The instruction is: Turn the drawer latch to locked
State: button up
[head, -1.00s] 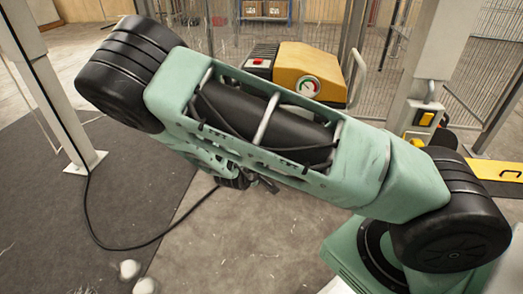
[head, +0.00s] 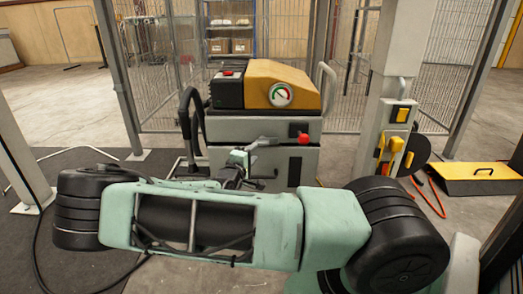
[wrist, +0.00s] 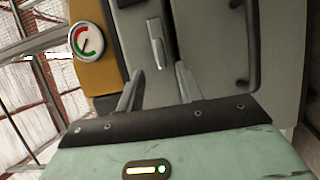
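The grey cabinet (head: 225,132) stands under a yellow-and-black top, with a drawer front below. A pale lever (wrist: 156,45), apparently the drawer latch, is set over a dark strip between two panels in the wrist view. My gripper (wrist: 159,69) is open, with its two fingers apart and the lever ahead between them, and nothing visible held. In the head view my gripper (head: 258,158) is in front of the cabinet, partly hidden by my arm. I cannot tell whether the fingers touch the lever. A red knob (head: 302,136) shows on the cabinet front at right.
A dark handle (wrist: 243,75) is on the panel right of the lever in the wrist view. A round gauge (head: 281,95) is on the yellow top. A black hose (head: 190,115) hangs left of the cabinet. A post (head: 402,60) with yellow fittings stands right.

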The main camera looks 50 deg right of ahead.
aim_at(261, 144)
jog(key=b+x, duration=0.3)
jog(key=x, duration=0.4)
jog(key=shift+d+f, duration=0.2)
jog(key=shift+d, duration=0.05)
jog(key=shift+w+d+r, duration=0.15)
jog(key=shift+w+d, duration=0.05)
jog(key=shift+d, duration=0.3)
jog(key=c, duration=0.8)
